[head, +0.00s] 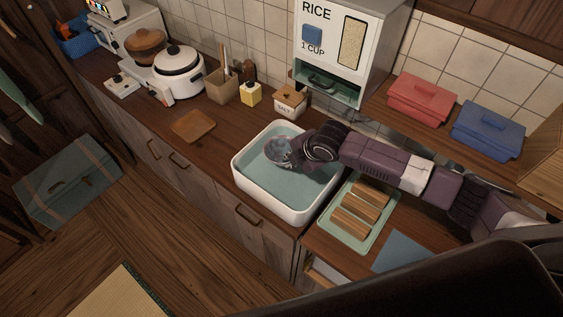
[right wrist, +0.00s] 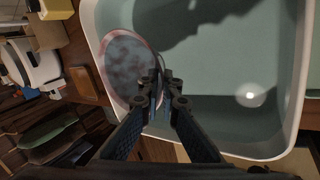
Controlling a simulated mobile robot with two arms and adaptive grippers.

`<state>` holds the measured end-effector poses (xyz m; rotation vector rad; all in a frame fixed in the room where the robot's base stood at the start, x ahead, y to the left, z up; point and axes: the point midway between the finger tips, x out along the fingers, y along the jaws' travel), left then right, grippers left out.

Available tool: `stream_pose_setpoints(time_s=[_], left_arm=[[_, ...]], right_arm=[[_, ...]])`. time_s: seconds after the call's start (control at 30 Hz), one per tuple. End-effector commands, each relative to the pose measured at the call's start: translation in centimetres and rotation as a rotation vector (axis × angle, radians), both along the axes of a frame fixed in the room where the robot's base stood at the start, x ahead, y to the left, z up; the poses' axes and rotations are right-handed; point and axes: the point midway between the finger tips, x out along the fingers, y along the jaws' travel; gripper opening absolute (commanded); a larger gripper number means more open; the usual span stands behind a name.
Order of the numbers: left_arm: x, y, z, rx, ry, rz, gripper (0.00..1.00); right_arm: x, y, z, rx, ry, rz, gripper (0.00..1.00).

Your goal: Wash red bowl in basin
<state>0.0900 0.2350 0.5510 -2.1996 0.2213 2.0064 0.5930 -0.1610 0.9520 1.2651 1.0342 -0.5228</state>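The white basin (head: 238,180) stands on the wooden counter and holds pale blue-green water. The bowl (head: 277,152) is inside the basin's outline, toward its back left; whether it touches the water is unclear. In the right wrist view the bowl (right wrist: 128,62) shows a thin reddish rim and a mottled grey-blue inside, and looks tilted. My right gripper (right wrist: 160,85) has its fingertips close together on the bowl's near right rim. In the head view my right gripper (head: 293,152) reaches in from the right and hides part of the bowl. My left gripper is out of view.
A green tray (head: 340,235) with wooden blocks stands right of the basin. A rice dispenser (head: 345,45) and a small lidded box (head: 290,101) stand behind it. A brown board (head: 194,126) lies left, with a white pot (head: 180,75) farther back.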

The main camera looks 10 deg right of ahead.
Motion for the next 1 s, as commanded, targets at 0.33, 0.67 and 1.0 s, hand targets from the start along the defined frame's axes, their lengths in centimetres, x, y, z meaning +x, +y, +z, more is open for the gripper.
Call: stream_pose_setpoints(time_s=[0.33, 0.67, 1.0], left_arm=[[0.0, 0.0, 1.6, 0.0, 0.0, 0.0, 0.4], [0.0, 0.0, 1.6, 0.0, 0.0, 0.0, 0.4], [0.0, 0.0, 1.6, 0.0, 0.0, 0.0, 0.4]], right_arm=[[0.1, 0.0, 2.9, 0.001, -0.004, 0.0, 0.0], [0.0, 0.0, 4.9, 0.001, -0.001, -0.001, 0.0], [0.0, 0.0, 4.9, 0.001, -0.001, -0.001, 0.0]])
